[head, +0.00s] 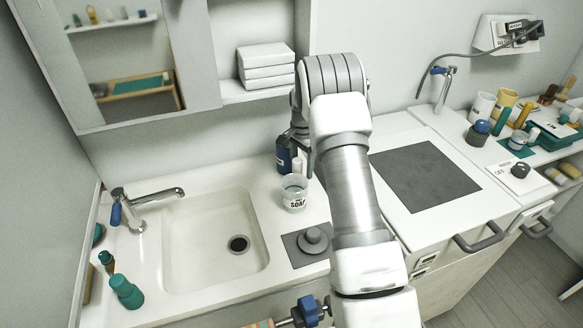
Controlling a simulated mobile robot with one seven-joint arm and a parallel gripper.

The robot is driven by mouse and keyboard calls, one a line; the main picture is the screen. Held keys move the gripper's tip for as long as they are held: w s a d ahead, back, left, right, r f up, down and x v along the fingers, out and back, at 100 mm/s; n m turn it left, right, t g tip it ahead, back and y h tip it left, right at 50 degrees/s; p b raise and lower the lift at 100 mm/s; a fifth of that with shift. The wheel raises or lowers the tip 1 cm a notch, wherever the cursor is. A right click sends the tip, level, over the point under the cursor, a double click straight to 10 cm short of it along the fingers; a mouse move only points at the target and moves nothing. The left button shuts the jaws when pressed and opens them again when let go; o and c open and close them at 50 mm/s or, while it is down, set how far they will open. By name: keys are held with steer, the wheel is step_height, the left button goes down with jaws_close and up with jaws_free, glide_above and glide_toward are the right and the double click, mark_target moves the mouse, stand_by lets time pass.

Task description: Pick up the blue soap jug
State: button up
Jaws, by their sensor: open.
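A dark blue bottle (283,158), which looks like the blue soap jug, stands upright on the white counter against the back wall, right of the sink. My arm and gripper cover its top and right side. My gripper (301,158) is open and points down beside the bottle; the arm hides most of it. I cannot tell whether a finger touches the bottle or how the fingers sit around it.
A small white item (298,166) stands close to the bottle. A grey mat (292,254) with a round grey knob-like piece lies in front. The sink (190,262) and faucet (150,194) are left. A cabinet with stacked white boxes (266,66) hangs above. A dark plate (424,176) lies right.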

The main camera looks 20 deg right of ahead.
steer(key=f, duration=0.2)
steer(key=a+f, duration=0.1)
steer(key=f, duration=0.1)
steer(key=shift+f, duration=0.55)
jaws_close()
steer(key=shift+w+r, duration=0.1)
steer(key=shift+r, duration=0.05)
stand_by(0.7)
